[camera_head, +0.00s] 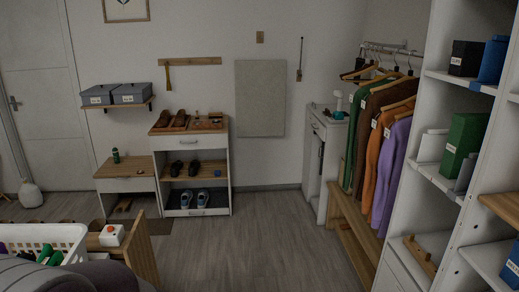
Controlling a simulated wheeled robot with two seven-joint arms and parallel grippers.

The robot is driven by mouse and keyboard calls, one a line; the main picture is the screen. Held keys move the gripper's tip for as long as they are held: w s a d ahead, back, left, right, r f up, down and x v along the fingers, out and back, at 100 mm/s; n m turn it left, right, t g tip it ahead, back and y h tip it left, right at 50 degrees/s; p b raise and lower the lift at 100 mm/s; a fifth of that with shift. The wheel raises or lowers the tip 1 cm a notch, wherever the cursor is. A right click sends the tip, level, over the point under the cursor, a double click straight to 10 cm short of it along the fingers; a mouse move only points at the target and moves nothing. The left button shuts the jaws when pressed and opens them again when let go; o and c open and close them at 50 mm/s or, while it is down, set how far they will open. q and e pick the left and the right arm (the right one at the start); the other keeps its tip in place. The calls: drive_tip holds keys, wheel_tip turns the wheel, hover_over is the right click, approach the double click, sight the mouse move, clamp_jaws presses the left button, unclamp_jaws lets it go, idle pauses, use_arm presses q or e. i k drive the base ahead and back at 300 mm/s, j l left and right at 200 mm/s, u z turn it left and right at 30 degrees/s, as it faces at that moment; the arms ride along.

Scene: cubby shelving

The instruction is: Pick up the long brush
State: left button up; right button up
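A long, thin, dark item (300,58) hangs upright on the back wall, right of a pale panel, with a wider lower end. It may be the long brush, but it is too small to be sure. A short wooden item (168,79) hangs from a wooden wall rail (190,61) further left; its kind is unclear. Neither of my grippers is in view.
A shoe cabinet (190,142) and low bench (126,186) stand at the back wall. A clothes rack with jackets (392,150) and white cubby shelving (412,190) line the right. A white basket (72,240) is at lower left. The middle floor (240,240) is clear.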

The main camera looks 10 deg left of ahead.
sight(216, 115)
drive_tip(key=i+j+u, duration=0.35)
drive_tip(key=i, duration=0.35)
drive_tip(key=i+u, duration=0.4)
drive_tip(key=i, duration=0.95)
drive_tip(key=i+z, duration=0.15)
drive_tip(key=i, duration=0.5)
drive_tip(key=i+j, duration=0.15)
drive_tip(key=i, duration=0.5)
drive_tip(key=i+j+z, duration=0.1)
drive_tip(key=i, duration=0.55)
drive_tip(key=i+u, duration=0.1)
drive_tip(key=u, duration=0.35)
drive_tip(key=l+u, duration=0.2)
drive_tip(key=u, duration=0.25)
drive_tip(key=i+l+u, duration=0.15)
drive_tip(key=u, duration=0.3)
drive_tip(key=i+l+u, duration=0.25)
drive_tip(key=l+u, duration=0.25)
drive_tip(key=l, duration=1)
drive_tip(key=l+u, duration=0.5)
drive_tip(key=l, duration=1.65)
drive_tip(key=k+l, duration=0.1)
drive_tip(key=l, duration=0.6)
